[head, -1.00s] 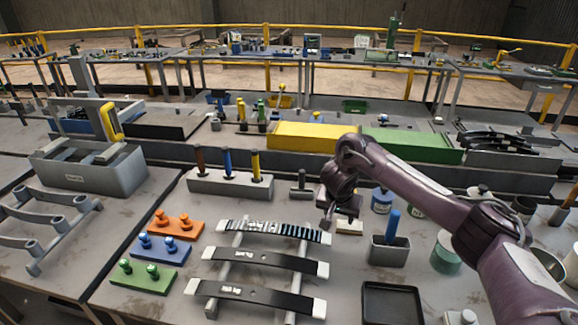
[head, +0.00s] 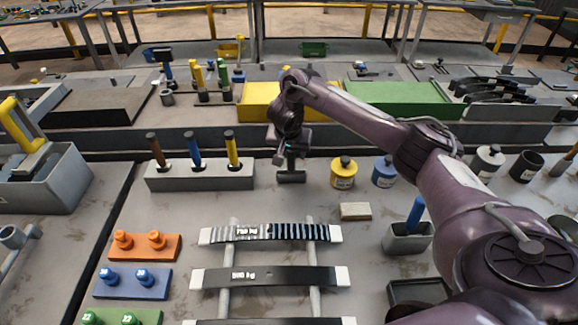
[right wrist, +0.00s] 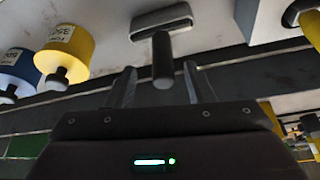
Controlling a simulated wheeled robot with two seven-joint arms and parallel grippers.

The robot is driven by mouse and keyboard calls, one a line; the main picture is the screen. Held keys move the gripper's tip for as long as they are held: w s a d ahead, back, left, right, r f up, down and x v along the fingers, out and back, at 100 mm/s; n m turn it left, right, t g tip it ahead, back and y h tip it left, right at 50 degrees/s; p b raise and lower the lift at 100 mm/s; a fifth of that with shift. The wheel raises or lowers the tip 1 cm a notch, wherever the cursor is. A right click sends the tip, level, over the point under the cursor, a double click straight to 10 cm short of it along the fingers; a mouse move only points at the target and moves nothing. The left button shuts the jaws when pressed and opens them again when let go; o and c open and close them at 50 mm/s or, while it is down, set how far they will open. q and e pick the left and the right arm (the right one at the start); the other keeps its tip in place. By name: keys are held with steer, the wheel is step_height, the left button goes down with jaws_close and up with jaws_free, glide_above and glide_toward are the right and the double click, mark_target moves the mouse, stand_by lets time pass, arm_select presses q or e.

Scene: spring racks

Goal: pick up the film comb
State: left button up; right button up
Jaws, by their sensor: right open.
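The film comb, as I take it, is a dark grey T-shaped tool (head: 291,178) on the bench, right of the grey block with three handled tools. Its wide bar lies on the bench and its handle stands up. My right gripper (head: 291,153) is above it and hides part of the handle. In the right wrist view the comb's bar (right wrist: 161,18) is at the top and its round handle points toward me. The open fingers of my right gripper (right wrist: 157,85) stand on both sides of the handle's end, with gaps visible. My left gripper is out of view.
The grey holder block (head: 200,177) stands close on the left. A yellow pot (head: 343,173) and a blue pot (head: 384,171) stand to the right. A small beige block (head: 355,211) and a rack of dark strips (head: 270,234) lie in front. A dark ledge runs behind.

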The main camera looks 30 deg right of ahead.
mark_target(291, 159)
steer(key=p+x, duration=0.1)
steer(key=x, duration=0.4)
steer(key=shift+w+a+f, duration=0.1)
steer(key=shift+w+f, duration=0.1)
steer(key=shift+c, duration=0.3)
steer(key=shift+r, duration=0.1)
jaws_close()
